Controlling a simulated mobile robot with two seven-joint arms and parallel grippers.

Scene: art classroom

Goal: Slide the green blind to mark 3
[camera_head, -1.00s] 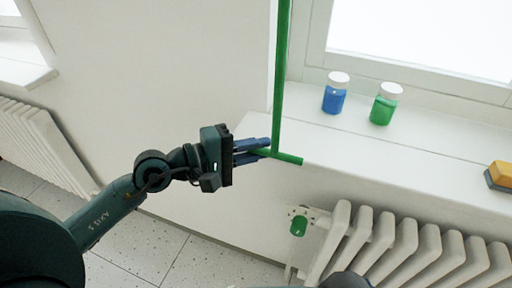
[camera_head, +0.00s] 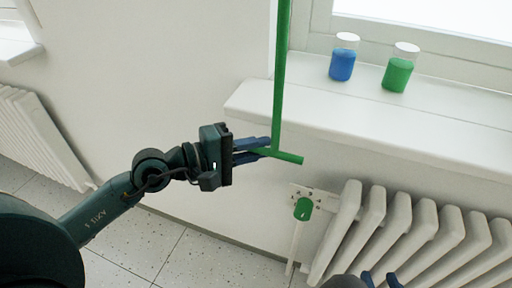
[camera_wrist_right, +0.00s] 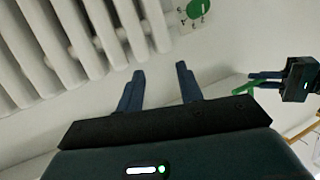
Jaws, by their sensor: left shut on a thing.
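A long green rod (camera_head: 280,75) hangs down in the head view and ends in a green crossbar handle (camera_head: 288,157). My left gripper (camera_head: 262,150) is shut on the left part of this handle, in front of the window sill's edge. The handle also shows in the right wrist view (camera_wrist_right: 244,88), beside my left gripper (camera_wrist_right: 268,80). The rod's upper end is out of view.
A green round radiator valve knob (camera_head: 303,208) with small dark marks around it sits left of the white radiator (camera_head: 400,230). Blue (camera_head: 342,62) and green (camera_head: 398,72) paint jars stand on the white sill (camera_head: 300,105). The wall left of the rod is bare.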

